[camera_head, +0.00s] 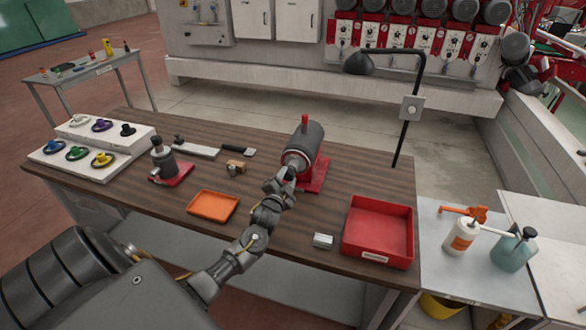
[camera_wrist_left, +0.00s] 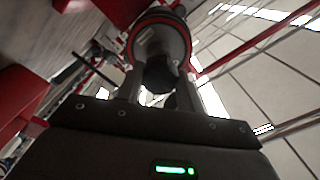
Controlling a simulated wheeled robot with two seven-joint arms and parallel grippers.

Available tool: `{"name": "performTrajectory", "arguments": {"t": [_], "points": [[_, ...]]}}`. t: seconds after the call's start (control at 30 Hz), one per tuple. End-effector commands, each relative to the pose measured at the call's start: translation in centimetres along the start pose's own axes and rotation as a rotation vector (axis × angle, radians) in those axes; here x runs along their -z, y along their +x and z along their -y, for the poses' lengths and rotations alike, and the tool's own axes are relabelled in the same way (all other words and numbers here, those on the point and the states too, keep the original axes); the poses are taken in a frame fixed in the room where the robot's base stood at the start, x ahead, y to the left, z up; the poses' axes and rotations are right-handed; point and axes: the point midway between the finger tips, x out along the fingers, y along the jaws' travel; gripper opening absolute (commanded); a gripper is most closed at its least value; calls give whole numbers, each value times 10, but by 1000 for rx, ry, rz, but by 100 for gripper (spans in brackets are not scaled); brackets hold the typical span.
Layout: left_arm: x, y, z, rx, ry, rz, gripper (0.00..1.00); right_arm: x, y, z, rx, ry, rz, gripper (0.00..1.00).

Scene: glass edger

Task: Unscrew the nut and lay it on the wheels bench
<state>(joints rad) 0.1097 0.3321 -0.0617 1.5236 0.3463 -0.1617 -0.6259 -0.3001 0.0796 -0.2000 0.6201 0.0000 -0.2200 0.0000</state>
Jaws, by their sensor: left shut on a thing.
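The spindle unit (camera_head: 305,142) is a dark grey cylinder with a red lever on top, on a red base near the middle of the wooden bench (camera_head: 338,208). My left gripper (camera_head: 289,172) is at its front end. In the left wrist view, my left gripper's fingers (camera_wrist_left: 160,92) are shut on a dark round piece, which looks like the nut (camera_wrist_left: 160,75), at the end of the spindle. The nut is in line with the spindle; whether its thread is engaged cannot be told. In the head view the nut is hidden by the gripper. My right gripper is not in view.
A stepped white rack (camera_head: 108,160) holds several coloured wheels at the bench's left. An orange tray (camera_head: 213,205) and a red bin (camera_head: 378,232) lie on the bench. A black lamp post (camera_head: 408,125) stands behind. A side table (camera_head: 437,215) carries bottles at right.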

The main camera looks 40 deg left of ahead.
Motion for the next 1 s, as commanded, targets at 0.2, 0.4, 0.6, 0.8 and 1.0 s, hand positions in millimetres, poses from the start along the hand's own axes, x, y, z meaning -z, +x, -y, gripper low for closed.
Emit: {"name": "performTrajectory", "arguments": {"t": [0.2, 0.4, 0.6, 0.8, 1.0], "points": [[0, -12, 0, 1, 0, 0, 9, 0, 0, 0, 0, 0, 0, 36], [0, -22, 0, 1, 0, 0, 9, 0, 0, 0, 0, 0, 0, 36], [0, -32, 0, 0, -1, 0, 9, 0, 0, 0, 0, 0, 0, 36], [0, -34, 0, 0, 0, 0, 9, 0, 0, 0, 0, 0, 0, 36], [0, -34, 0, 0, 0, 0, 9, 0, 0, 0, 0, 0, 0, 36]]}}
